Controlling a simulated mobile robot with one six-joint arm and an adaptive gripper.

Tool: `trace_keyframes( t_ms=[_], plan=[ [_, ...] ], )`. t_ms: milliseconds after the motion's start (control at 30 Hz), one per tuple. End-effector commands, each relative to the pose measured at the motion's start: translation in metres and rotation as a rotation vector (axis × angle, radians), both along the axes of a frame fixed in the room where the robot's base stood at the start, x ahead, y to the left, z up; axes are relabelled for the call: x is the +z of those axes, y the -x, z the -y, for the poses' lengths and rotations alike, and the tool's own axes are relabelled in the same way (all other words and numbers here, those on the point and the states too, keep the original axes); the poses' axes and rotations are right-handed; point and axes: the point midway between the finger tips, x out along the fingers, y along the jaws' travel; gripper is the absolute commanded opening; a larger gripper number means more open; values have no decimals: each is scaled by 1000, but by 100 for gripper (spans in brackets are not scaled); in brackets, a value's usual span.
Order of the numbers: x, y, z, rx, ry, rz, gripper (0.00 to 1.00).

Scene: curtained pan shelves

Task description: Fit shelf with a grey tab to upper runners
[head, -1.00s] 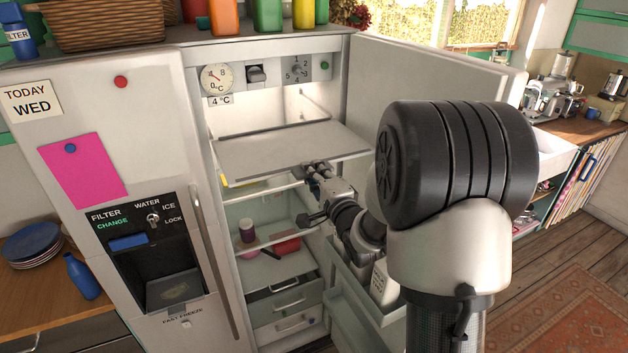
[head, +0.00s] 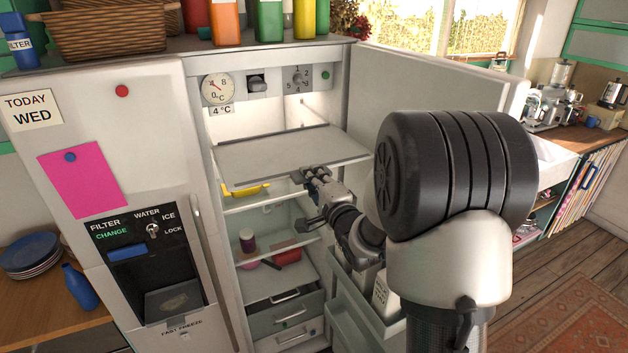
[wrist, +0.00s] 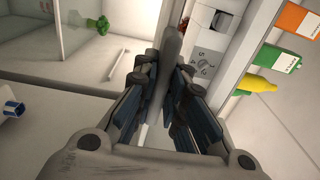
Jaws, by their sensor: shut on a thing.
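The flat grey shelf (head: 285,148) is inside the open fridge, in its upper part below the control panel. In the wrist view the shelf (wrist: 172,62) shows nearly edge-on between the two fingers (wrist: 165,95). I cannot make out a grey tab on it. The side runners are hard to see, and I cannot tell whether the shelf rests on them.
The fridge door (head: 455,75) stands open at right, with door bins (head: 365,310) below my arm. The control panel (head: 265,83) is above the shelf. Under it are a yellow thing (head: 245,190), a purple-lidded jar (head: 247,240) and drawers (head: 283,320). The left door (head: 110,120) is shut.

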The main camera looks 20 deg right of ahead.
Motion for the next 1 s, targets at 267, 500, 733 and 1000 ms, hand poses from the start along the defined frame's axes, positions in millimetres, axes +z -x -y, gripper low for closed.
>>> trace_keyframes(
  t_ms=[267, 500, 733, 1000],
  plan=[
    [2, -9, 0, 0, 1, 5, 0],
    [2, -3, 0, 0, 1, 5, 0],
    [1, 5, 0, 0, 1, 5, 0],
    [2, 7, 0, 0, 1, 5, 0]
  ],
)
